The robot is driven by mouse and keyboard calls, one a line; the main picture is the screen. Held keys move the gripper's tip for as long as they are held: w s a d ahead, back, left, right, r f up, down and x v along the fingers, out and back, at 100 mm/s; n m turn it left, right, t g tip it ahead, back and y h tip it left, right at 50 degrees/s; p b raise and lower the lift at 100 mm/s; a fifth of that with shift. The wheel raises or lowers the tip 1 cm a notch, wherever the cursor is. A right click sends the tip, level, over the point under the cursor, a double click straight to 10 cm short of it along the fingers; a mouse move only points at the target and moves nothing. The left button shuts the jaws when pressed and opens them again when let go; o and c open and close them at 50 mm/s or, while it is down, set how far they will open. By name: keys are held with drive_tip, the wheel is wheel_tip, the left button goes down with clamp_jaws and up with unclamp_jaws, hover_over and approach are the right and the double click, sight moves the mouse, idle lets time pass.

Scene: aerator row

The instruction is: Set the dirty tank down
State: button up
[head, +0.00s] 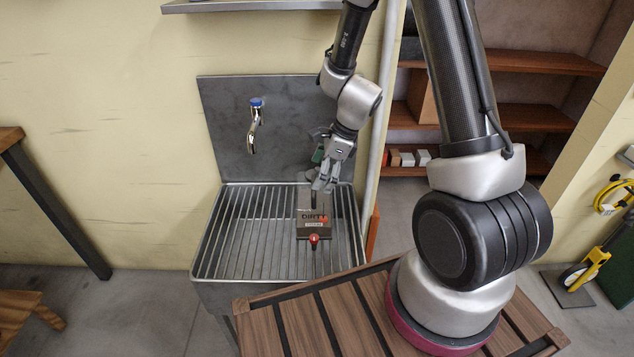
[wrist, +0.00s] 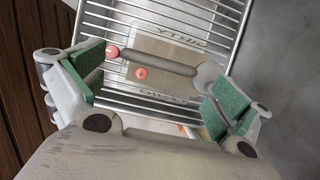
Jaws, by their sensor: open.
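The dirty tank (head: 313,229) is a small grey-brown box labelled DIRTY, with a red knob at its front. It appears to rest on the slatted metal grate (head: 240,235) of the wall sink, right of the grate's middle. My gripper (head: 322,184) is over the tank, pointing down. In the wrist view my gripper (wrist: 157,87) is open, its green pads spread wide. The tank's grey bar handle (wrist: 160,63) lies between the pads, and the pads do not close on it. The tank's top (wrist: 150,45) shows beneath, with lettering upside down. The arm hides part of its back.
A tap (head: 254,128) with a blue top sticks out from the grey splash panel (head: 225,105) behind the grate. A pipe (head: 383,120) runs down the wall at the right. A wooden slatted surface (head: 300,320) is in front. The grate's left side is clear.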

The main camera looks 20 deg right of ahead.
drive_tip(key=s+d+r+n, duration=0.2)
drive_tip(key=s+r+n, duration=0.15)
drive_tip(key=r, duration=0.35)
drive_tip(key=s+d+r+n+t+h, duration=0.1)
drive_tip(key=s+d+r+n, duration=0.2)
drive_tip(key=r, duration=0.5)
drive_tip(key=s+d+r+n, duration=0.2)
drive_tip(key=s+r+n, duration=0.2)
drive_tip(key=r, duration=0.3)
drive_tip(key=s+d+r+n+t+h, duration=0.1)
drive_tip(key=s+d+r+n, duration=0.1)
drive_tip(key=s+n, duration=0.3)
drive_tip(key=s+d+r+n+h, duration=0.2)
drive_tip(key=s+d+r+n, duration=0.1)
drive_tip(key=s+n, duration=0.3)
drive_tip(key=shift+s+d+r+t, duration=0.35)
drive_tip(key=shift+s+r+t, duration=0.05)
drive_tip(key=shift+s+r, duration=0.45)
